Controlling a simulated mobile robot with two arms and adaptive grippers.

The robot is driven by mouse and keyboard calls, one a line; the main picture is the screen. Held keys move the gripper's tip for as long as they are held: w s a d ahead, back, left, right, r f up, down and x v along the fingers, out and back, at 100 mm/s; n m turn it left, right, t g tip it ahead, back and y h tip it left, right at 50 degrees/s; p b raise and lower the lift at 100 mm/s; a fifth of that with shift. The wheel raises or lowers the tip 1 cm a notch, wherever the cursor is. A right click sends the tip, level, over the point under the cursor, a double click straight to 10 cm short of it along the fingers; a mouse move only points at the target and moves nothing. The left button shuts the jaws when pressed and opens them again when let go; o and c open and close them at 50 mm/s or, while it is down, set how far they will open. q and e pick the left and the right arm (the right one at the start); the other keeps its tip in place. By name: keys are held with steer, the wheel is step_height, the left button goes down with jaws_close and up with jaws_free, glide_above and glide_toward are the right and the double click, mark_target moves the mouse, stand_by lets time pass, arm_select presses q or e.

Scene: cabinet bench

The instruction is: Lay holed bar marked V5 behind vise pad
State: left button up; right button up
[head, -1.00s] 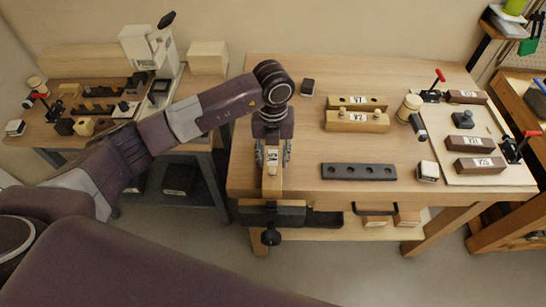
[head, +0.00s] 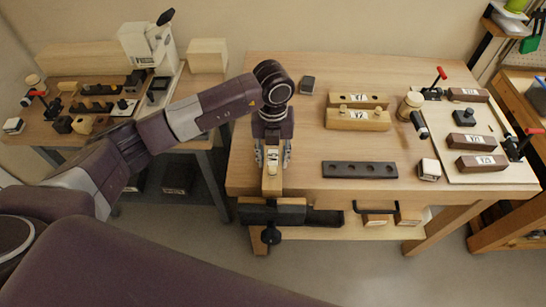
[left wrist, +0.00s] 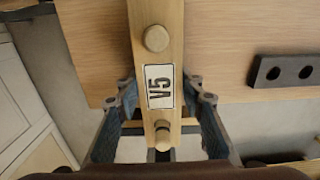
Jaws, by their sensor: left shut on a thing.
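The light wooden bar marked V5 (left wrist: 172,60) runs lengthwise through the left wrist view, with two round pegs on its top face. In the head view its near end (head: 272,187) shows below my left gripper (head: 272,160), by the front table edge. My left gripper (left wrist: 162,100) is shut on the bar, with a finger on each side. The vise (head: 272,212) is at the table's front edge, just below the bar in the picture, with a dark jaw and a black screw. I cannot tell whether the bar touches the table or vise. My right gripper is out of view.
A dark holed bar (head: 360,170) lies to the right on the table (head: 310,130). Two light bars (head: 358,119) lie behind it. A mallet (head: 411,104), a small block (head: 429,170) and a board with clamps (head: 500,174) are further right. A small dark block (head: 307,85) lies behind.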

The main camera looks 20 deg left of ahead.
arm_select(q)
steer(key=shift+f+b, duration=0.5)
steer(key=shift+b, duration=0.05)
stand_by(0.8)
steer(key=o, duration=1.5)
steer(key=shift+o, duration=0.8)
steer(key=shift+r+p, duration=2.2)
steer(key=shift+r, duration=1.35)
steer(key=shift+f, duration=0.1)
